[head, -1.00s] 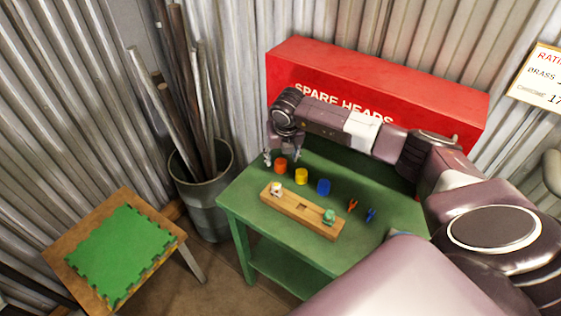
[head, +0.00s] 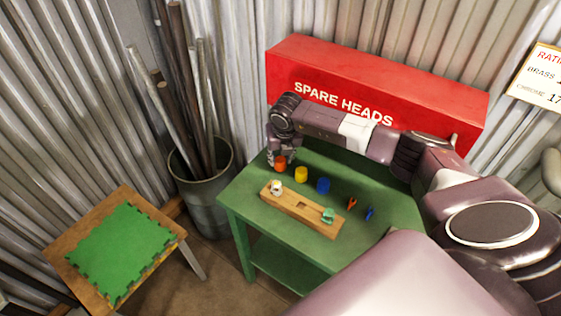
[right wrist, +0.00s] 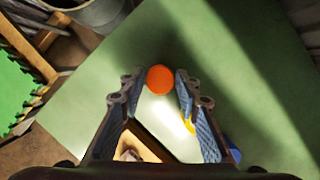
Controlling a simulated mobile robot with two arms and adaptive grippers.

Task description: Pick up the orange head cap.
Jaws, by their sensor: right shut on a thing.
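The orange head cap (head: 280,165) is a small round cap at the far left end of the row on the green table (head: 388,207). My right gripper (head: 281,161) reaches down over it from the back of the table. In the right wrist view the orange head cap (right wrist: 160,80) sits between the two fingertips of my right gripper (right wrist: 160,74), which are shut on its sides. It appears to be at table level still; I cannot tell whether it is touching the top. My left gripper is not in view.
A yellow cap (head: 301,174) and a blue cap (head: 323,185) stand close to the right. A wooden block (head: 290,207) with a white and a green piece lies in front. The red box (head: 420,95) stands behind. Small orange and blue clips (head: 351,203) lie on the right.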

